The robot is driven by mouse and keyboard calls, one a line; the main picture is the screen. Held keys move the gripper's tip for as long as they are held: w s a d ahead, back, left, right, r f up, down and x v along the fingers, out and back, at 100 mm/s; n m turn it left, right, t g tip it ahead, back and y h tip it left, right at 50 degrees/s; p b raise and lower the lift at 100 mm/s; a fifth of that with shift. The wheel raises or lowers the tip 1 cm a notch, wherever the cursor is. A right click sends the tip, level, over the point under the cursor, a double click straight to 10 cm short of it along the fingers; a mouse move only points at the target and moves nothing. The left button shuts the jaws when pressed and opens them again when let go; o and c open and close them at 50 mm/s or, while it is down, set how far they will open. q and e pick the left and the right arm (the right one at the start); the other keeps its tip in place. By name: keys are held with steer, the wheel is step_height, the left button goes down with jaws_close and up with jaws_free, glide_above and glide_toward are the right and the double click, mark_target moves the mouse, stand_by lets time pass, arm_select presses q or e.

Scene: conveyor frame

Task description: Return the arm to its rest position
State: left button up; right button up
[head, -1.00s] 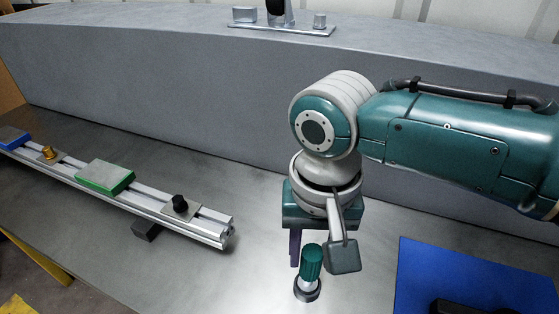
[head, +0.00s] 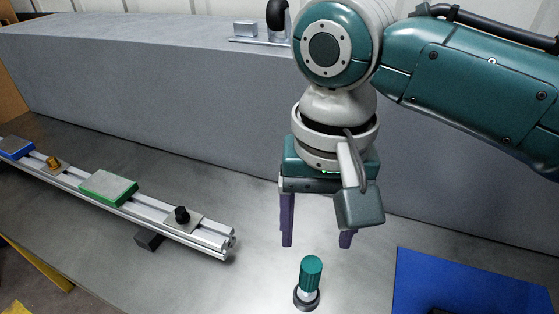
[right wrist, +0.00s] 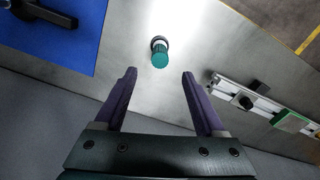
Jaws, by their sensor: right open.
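My right gripper (head: 317,240) is open and empty, with its two purple fingers pointing down above the grey table. In the right wrist view, nothing is between its fingertips (right wrist: 160,74). A green-handled tool with a dark ring base (head: 309,283) stands upright on the table, below and apart from the fingers. It also shows in the right wrist view (right wrist: 160,54), just beyond the fingertips. My left gripper is not in either view.
An aluminium rail (head: 150,208) with a green-edged block (head: 108,186) and knobs lies on the left. A blue mat (head: 470,285) with a black object is at the lower right. A long grey raised block (head: 190,90) runs behind the table.

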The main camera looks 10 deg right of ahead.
steer(key=shift+r, duration=0.95)
steer(key=s+a+f+n+t+y, duration=0.1)
steer(key=s+a+f+n+y, duration=0.2)
steer(key=s, duration=0.5)
steer(key=s+d+r+n+t+h, duration=0.2)
steer(key=s+d+r+t+h, duration=0.1)
steer(key=s+d, duration=0.65)
step_height(320, 180, up, 36)
steer(key=w+d+p, duration=0.1)
steer(key=p, duration=3.5)
steer(key=shift+d+f, duration=0.25)
steer(key=shift+d, duration=0.1)
steer(key=shift+w, duration=0.1)
